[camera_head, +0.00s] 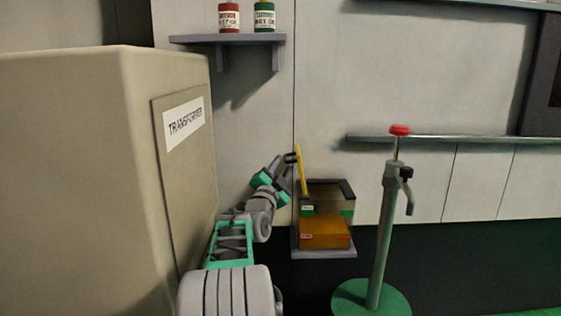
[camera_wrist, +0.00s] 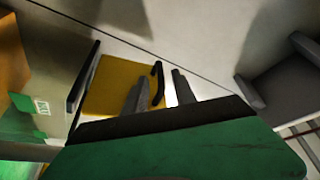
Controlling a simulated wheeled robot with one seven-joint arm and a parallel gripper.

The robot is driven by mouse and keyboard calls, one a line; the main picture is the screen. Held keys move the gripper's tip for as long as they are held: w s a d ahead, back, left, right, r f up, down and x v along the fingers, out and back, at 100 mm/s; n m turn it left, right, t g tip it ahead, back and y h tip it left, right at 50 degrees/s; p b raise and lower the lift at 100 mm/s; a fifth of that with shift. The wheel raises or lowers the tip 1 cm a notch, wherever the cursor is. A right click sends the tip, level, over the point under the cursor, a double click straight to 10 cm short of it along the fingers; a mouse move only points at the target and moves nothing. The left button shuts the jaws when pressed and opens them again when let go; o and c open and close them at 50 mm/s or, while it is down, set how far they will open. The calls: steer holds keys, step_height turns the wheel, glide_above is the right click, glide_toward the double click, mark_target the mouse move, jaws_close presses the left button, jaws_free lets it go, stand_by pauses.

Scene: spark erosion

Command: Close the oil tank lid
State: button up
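The oil tank (camera_head: 325,232) is a box with an orange lower front, a green band and dark upper rims, on a small grey ledge. Its yellow lid (camera_head: 301,172) stands nearly upright at the tank's left side, seen almost edge-on. In the wrist view the lid (camera_wrist: 108,88) shows its flat yellow face with a black handle (camera_wrist: 158,84). My gripper (camera_head: 291,158) is at the lid's upper part, to its left. In the wrist view its two grey fingers (camera_wrist: 160,78) are apart, with the handle appearing between them and gaps beside it. The contact is unclear.
A large beige transformer cabinet (camera_head: 85,170) stands close on the left. A green-based pump stand (camera_head: 383,240) with a red knob stands right of the tank. A wall shelf (camera_head: 228,39) above holds a red can and a green can.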

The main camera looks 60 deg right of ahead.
mark_target(285, 158)
steer(key=x, duration=0.3)
steer(key=shift+w+d, duration=0.1)
steer(key=shift+d, duration=0.2)
jaws_close()
stand_by(1.2)
